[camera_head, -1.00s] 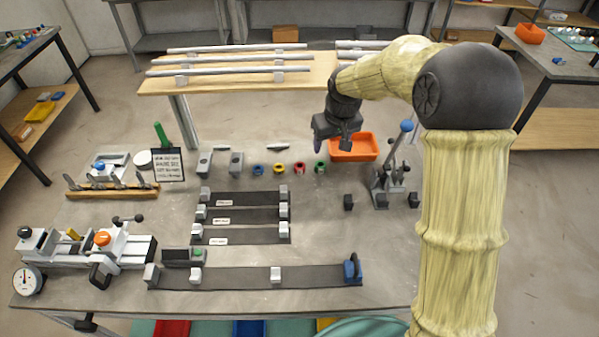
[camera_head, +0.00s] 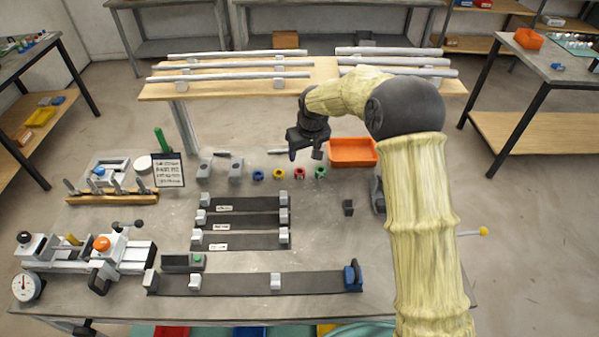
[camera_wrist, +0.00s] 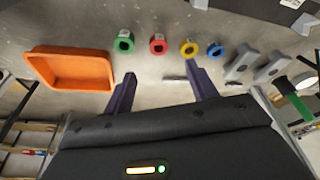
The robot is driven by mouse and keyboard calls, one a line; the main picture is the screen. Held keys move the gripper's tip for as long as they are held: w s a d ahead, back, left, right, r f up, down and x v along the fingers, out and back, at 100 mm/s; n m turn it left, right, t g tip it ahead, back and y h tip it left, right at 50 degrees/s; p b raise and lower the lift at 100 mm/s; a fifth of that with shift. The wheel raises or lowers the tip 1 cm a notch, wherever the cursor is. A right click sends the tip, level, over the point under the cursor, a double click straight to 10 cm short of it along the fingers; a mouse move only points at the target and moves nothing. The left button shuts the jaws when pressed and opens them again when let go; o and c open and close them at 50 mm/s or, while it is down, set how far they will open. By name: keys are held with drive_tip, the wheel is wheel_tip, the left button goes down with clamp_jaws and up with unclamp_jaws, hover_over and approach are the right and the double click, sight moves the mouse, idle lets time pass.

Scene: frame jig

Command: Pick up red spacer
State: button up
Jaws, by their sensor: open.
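The red spacer (camera_head: 298,173) is a small ring standing on the grey table, between the yellow spacer (camera_head: 278,174) and the green spacer (camera_head: 320,172). In the wrist view the red spacer (camera_wrist: 158,44) lies ahead of my open fingers, roughly between their lines and nearer the left one. My gripper (camera_head: 305,155) hangs above and just behind the row of spacers, apart from them. A blue spacer (camera_head: 258,175) stands at the left end of the row.
An orange bin (camera_head: 353,164) sits right of the row. Grey blocks (camera_head: 236,172) stand left of it. A thin rod (camera_wrist: 174,78) lies near the fingers. A sign (camera_head: 168,170) stands farther left. Dark strips with clamps (camera_head: 245,220) lie in front.

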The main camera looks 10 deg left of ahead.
drive_tip(key=p, duration=0.2)
hover_over(300, 169)
drive_tip(key=s+d, duration=0.1)
drive_tip(key=s, duration=0.2)
wheel_tip(300, 169, down, 7)
drive_tip(key=shift+s+d+r, duration=0.1)
drive_tip(key=shift+w+p+x, duration=0.2)
drive_tip(key=shift+p+x, duration=0.3)
drive_tip(key=shift+x, duration=0.8)
drive_tip(key=shift+w+p+x, duration=0.15)
drive_tip(key=shift+p+x, duration=0.3)
drive_tip(key=shift+x, duration=0.8)
drive_tip(key=c, duration=1.1)
